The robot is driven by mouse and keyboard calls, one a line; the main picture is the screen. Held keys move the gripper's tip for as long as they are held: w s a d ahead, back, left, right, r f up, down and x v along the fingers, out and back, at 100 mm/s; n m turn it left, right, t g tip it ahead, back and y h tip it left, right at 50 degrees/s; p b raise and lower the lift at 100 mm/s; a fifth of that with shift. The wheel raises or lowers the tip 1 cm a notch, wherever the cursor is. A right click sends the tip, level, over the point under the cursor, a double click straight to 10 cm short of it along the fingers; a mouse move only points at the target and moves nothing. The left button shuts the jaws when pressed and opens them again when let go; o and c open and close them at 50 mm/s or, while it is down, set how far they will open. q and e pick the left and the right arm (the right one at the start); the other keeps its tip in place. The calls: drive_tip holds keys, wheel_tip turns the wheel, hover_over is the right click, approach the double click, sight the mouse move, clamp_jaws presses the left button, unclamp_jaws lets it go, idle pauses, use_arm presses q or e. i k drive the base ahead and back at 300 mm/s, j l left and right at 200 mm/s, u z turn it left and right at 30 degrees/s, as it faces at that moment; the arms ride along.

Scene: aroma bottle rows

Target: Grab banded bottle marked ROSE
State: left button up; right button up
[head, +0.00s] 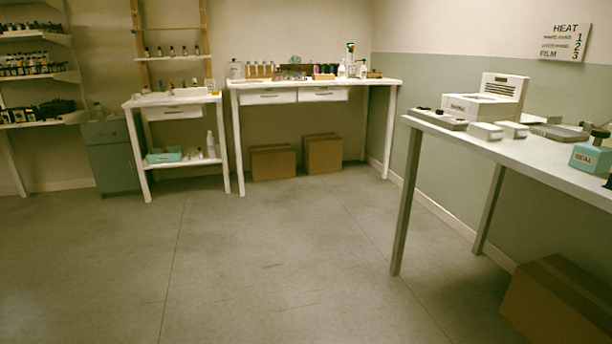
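No bottle that I can read as ROSE shows in the head view. Rows of small dark bottles (30,65) stand on the wall shelves at the far left. A few small bottles (172,51) stand on a wooden rack shelf above the small white table. More small bottles (262,70) stand in a row on the white desk (312,84) at the back. They are too small and far to read or to see bands. Neither of my grippers is in view.
Cardboard boxes (272,162) sit under the back desk, another box (555,305) at lower right. The middle floor (250,250) is clear.

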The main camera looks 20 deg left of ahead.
sight(20, 64)
drive_tip(key=i+j+u, duration=0.45)
drive_tip(key=i, duration=0.2)
drive_tip(key=i+j+u, duration=0.2)
drive_tip(key=i+u, duration=0.2)
drive_tip(key=i, duration=0.3)
drive_tip(key=i+u, duration=0.45)
drive_tip(key=i, duration=0.25)
drive_tip(key=i+j+u, duration=0.25)
drive_tip(key=i+u, duration=0.2)
drive_tip(key=i, duration=0.3)
drive_tip(key=i+u, duration=0.5)
drive_tip(key=i, duration=0.3)
drive_tip(key=i+l+u, duration=0.3)
drive_tip(key=i+u, duration=0.15)
drive_tip(key=i, duration=0.35)
drive_tip(key=i+j, duration=0.1)
drive_tip(key=i, duration=0.35)
drive_tip(key=i+j+z, duration=0.1)
drive_tip(key=i, duration=0.35)
drive_tip(key=i+j, duration=0.15)
drive_tip(key=i, duration=0.35)
drive_tip(key=i+j+z, duration=0.25)
drive_tip(key=i+z, duration=0.15)
drive_tip(key=i+j+z, duration=0.65)
drive_tip(key=j+z, duration=0.15)
drive_tip(key=i+j+z, duration=0.2)
drive_tip(key=j+z, duration=0.2)
drive_tip(key=j, duration=0.2)
